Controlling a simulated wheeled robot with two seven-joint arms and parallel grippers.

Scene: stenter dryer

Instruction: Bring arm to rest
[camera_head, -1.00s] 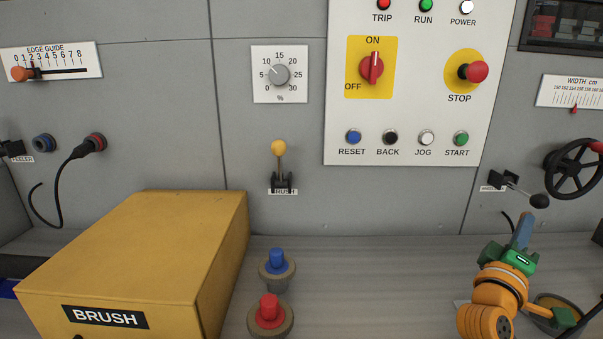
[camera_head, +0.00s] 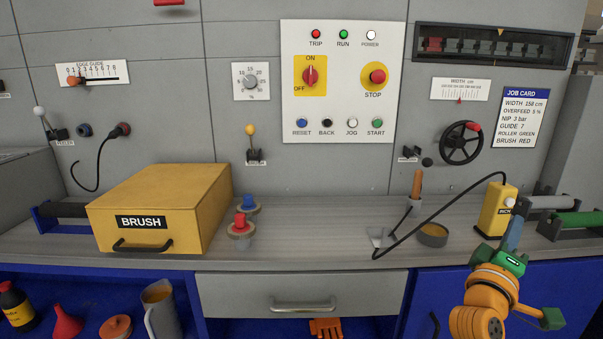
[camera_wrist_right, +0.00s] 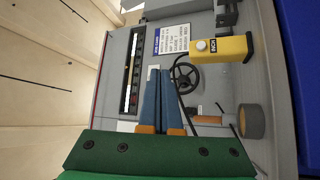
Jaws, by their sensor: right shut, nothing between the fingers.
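My right arm, orange with green parts, shows at the lower right of the head view. Its right gripper (camera_head: 515,228) has blue-grey fingers pointing up, closed together with nothing between them. It is in front of the worktop's front edge, and its fingers overlap the lower part of a yellow box with a cable (camera_head: 494,208) in the picture. In the right wrist view the two fingers (camera_wrist_right: 161,75) lie side by side, with the handwheel (camera_wrist_right: 184,76) beyond their tips. My left gripper is not in view.
The control panel (camera_head: 338,85) is on the wall. The middle worktop is mostly clear.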

